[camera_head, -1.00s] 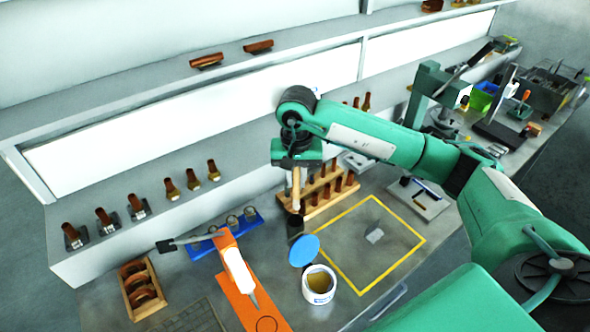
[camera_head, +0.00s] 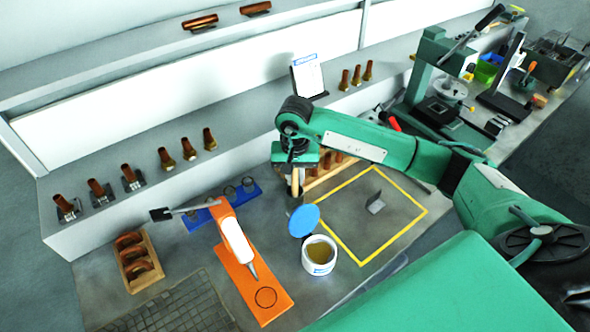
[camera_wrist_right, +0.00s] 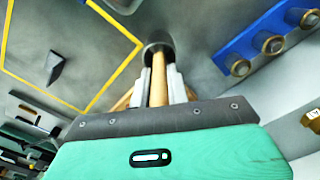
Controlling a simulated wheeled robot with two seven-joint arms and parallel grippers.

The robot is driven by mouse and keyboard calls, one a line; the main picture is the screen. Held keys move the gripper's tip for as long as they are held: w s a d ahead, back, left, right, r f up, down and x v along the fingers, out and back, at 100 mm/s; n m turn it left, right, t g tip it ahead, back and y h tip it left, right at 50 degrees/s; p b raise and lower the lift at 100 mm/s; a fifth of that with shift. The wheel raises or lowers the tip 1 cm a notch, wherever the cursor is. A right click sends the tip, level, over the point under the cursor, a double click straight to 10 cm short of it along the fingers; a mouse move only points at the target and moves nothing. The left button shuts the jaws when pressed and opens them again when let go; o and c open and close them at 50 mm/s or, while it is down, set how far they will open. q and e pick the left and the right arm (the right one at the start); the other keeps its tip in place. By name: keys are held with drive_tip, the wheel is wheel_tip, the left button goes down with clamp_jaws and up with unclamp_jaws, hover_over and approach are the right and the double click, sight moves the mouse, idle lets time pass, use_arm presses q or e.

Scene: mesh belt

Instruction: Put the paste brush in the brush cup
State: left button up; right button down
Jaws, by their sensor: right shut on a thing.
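My right gripper (camera_head: 295,178) points down and is shut on the paste brush (camera_head: 295,183), a pale wooden handle held upright. In the right wrist view the brush (camera_wrist_right: 158,80) stands between the two grey fingers (camera_wrist_right: 159,88). Its lower end goes out of sight at the dark mouth of the brush cup (camera_wrist_right: 158,46). The bristles are hidden, and how deep they sit I cannot tell. In the head view only a little of the dark cup (camera_head: 293,203) shows under the gripper. My left gripper is not in view.
A white tub of paste (camera_head: 320,263) and a blue disc (camera_head: 303,221) are just in front of the cup. A wooden rack (camera_head: 325,172) stands close behind the gripper. An orange mat (camera_head: 258,287) lies to the left, and a yellow-framed area (camera_head: 400,222) to the right.

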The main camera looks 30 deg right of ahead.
drive_tip(key=shift+f, duration=0.4)
drive_tip(key=c, duration=1.3)
unclamp_jaws()
drive_tip(key=shift+f+b, duration=0.15)
drive_tip(key=shift+b, duration=0.5)
drive_tip(key=shift+r, duration=0.2)
